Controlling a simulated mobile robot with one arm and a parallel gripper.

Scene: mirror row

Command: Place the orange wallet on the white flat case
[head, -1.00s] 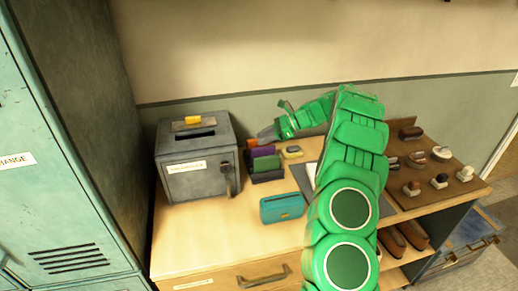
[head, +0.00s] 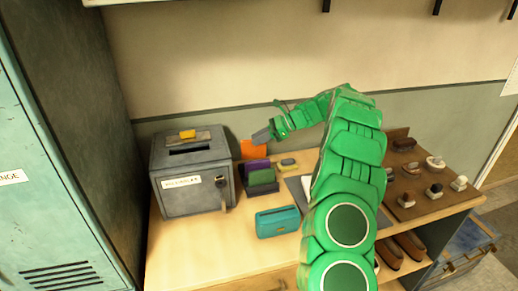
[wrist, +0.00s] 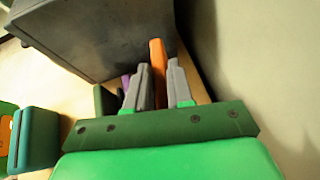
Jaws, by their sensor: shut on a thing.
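The orange wallet (head: 253,149) is upright, raised above the back of a dark rack that holds a purple wallet (head: 257,165) and a green wallet (head: 262,177). My gripper (head: 260,137) is shut on the orange wallet from the right. In the wrist view the orange wallet (wrist: 157,62) stands between the two grey fingers (wrist: 158,88). A white flat thing (head: 306,186), likely the white flat case, lies on a dark grey mat right of the rack. My arm hides much of it.
A grey metal box (head: 190,185) with a top slot stands left of the rack. A teal wallet (head: 278,221) stands in front. A small grey-yellow object (head: 288,163) lies behind the mat. A brown board (head: 408,205) with several brushes is at right. The front left tabletop is clear.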

